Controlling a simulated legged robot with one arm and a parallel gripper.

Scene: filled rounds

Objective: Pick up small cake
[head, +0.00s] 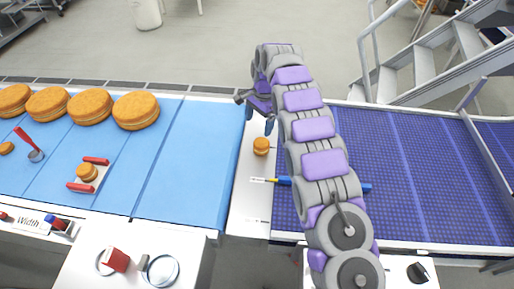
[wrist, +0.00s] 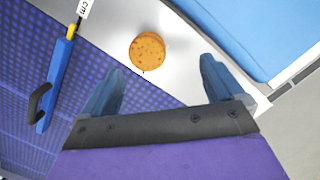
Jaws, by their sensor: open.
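A small round orange-brown cake (head: 261,146) sits on the light metal strip between the blue belt and the purple belt. In the wrist view the small cake (wrist: 148,52) lies ahead of my gripper (wrist: 160,90), roughly between the lines of its two fingers and beyond the fingertips. My gripper (head: 258,118) is open, with blue fingers spread and nothing between them. In the head view it is just behind the cake. Another small cake (head: 87,172) sits between red bars on the blue belt, and one more (head: 6,148) is at the far left.
Several large round cakes (head: 136,111) stand along the back of the blue belt (head: 190,160). A blue-handled tool (head: 284,181) with a white label lies in front of the small cake, reaching onto the purple belt (head: 400,180). Metal stairs (head: 425,70) stand behind.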

